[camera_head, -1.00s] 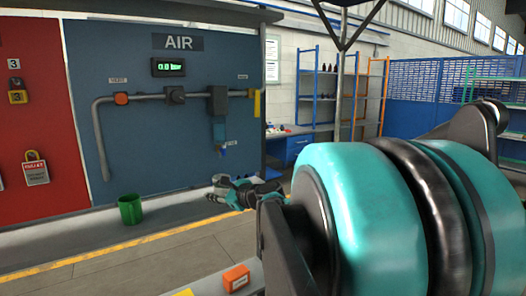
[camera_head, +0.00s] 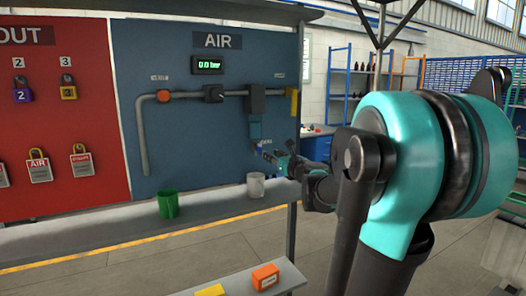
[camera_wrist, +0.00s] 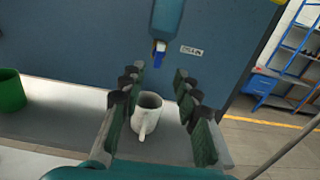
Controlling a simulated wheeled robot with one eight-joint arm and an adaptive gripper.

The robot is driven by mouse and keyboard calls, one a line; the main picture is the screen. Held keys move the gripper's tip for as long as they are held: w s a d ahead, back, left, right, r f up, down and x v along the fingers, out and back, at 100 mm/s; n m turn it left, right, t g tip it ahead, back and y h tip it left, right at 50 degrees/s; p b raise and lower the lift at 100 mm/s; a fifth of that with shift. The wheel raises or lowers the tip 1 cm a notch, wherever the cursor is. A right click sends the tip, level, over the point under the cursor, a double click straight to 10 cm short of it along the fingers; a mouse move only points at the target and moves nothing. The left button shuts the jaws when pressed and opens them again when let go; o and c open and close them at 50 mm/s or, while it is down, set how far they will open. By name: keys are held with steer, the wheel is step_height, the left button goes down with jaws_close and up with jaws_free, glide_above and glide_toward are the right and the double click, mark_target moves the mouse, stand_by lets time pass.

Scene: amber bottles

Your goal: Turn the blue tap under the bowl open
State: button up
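The teal-blue bowl (camera_head: 255,130) hangs below the pipe on the blue AIR panel. The small blue tap (camera_wrist: 160,53) sits under the bowl, which also shows in the wrist view (camera_wrist: 167,15). In the head view the tap is small and close to my gripper (camera_head: 268,154). In the wrist view my gripper (camera_wrist: 157,84) is open and empty, its fingers spread below the tap in the picture. The tap lies beyond the fingertips, apparently apart from them. A white mug (camera_wrist: 146,115) stands on the ledge, seen between the fingers.
A green cup (camera_head: 168,204) stands on the grey ledge (camera_head: 110,232), left of the white mug. A grey post (camera_head: 292,235) stands at the panel's right side. Orange (camera_head: 265,276) and yellow (camera_head: 211,291) blocks lie on a lower surface in front. The gauge (camera_head: 207,65) reads 0.0 bar.

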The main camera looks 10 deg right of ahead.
mark_target(261, 148)
steer(key=x, duration=0.8)
steer(key=shift+w+a, duration=0.1)
steer(key=shift+w, duration=0.1)
jaws_close()
